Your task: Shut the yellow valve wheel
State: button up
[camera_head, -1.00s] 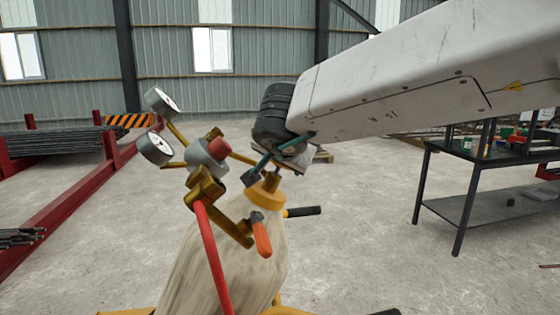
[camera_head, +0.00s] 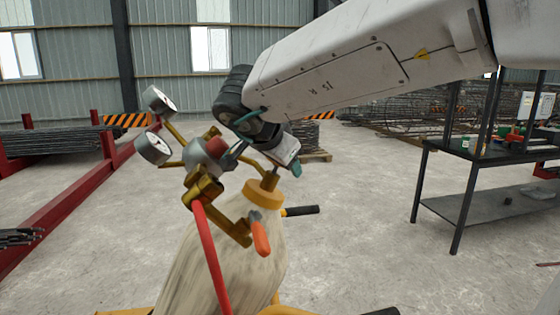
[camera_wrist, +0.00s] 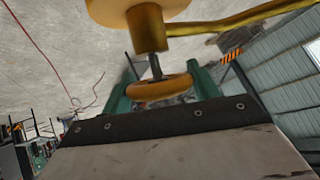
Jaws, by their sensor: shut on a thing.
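The yellow valve wheel (camera_wrist: 158,89) shows in the wrist view as an orange-yellow ring on a dark stem below a brass fitting (camera_wrist: 147,28). My gripper (camera_wrist: 161,88) has its green fingers on both sides of the wheel and is shut on it. In the head view my gripper (camera_head: 267,158) is above the yellow collar (camera_head: 262,193) of the pale gas cylinder (camera_head: 225,262), tilted. The wheel is hidden behind my gripper there.
A regulator with two gauges (camera_head: 159,101), a red hose (camera_head: 212,258) and an orange-handled lever (camera_head: 260,236) stand close to the gripper on the left and below. A dark metal table (camera_head: 485,160) stands at right. Open concrete floor lies between.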

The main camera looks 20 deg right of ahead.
jog(key=shift+r, duration=0.1)
jog(key=o, duration=1)
jog(key=shift+c, duration=0.2)
jog(key=v, duration=0.7)
jog(key=shift+s+a+r, duration=0.2)
jog(key=shift+a, duration=0.05)
